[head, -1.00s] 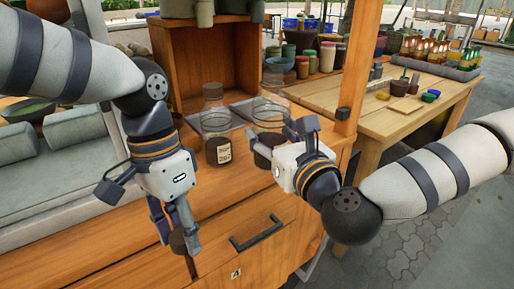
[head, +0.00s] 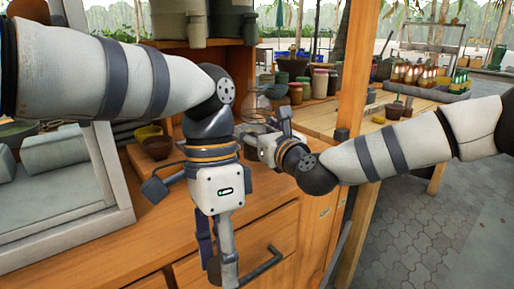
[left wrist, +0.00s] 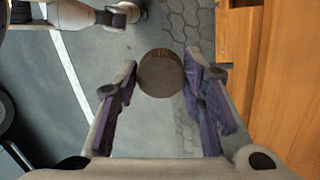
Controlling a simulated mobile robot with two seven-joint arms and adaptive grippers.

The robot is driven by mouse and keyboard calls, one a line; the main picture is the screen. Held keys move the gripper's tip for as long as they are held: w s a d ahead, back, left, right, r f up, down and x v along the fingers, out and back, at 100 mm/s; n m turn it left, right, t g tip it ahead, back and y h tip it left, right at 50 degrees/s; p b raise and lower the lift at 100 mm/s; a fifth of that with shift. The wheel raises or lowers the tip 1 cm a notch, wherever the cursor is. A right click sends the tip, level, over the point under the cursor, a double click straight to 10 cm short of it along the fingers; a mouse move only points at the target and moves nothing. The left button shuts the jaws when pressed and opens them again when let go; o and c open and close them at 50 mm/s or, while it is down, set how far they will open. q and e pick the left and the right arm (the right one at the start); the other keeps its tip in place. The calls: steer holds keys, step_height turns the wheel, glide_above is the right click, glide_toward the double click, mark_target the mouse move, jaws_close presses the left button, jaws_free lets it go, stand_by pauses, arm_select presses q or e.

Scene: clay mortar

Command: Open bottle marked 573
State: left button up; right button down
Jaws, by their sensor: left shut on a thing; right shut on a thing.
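My left gripper (head: 222,268) points down in front of the wooden cabinet, below the level of its top. In the left wrist view, its fingers are closed on the sides of a round brown lid (left wrist: 161,73), clear of any bottle. A clear glass bottle (head: 256,104) stands on the cabinet top, partly hidden by my arms. My right gripper (head: 268,138) is at this bottle and shut; its fingers and the contact are mostly hidden. No number can be read on the bottle. The area behind my left wrist is hidden.
A drawer handle (head: 262,262) is beside my left gripper. A wooden post (head: 350,110) rises right of my right gripper. Several jars (head: 320,82) stand on the table behind. Stone paving (head: 400,235) lies at right.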

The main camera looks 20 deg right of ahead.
steer(key=shift+w+f, duration=0.15)
steer(key=shift+f, duration=0.7)
steer(key=shift+w+f, duration=0.1)
steer(key=shift+f, duration=0.75)
steer(key=shift+f, duration=0.1)
steer(key=shift+f+b, duration=0.15)
steer(key=shift+b, duration=0.2)
steer(key=c, duration=0.6)
jaws_free()
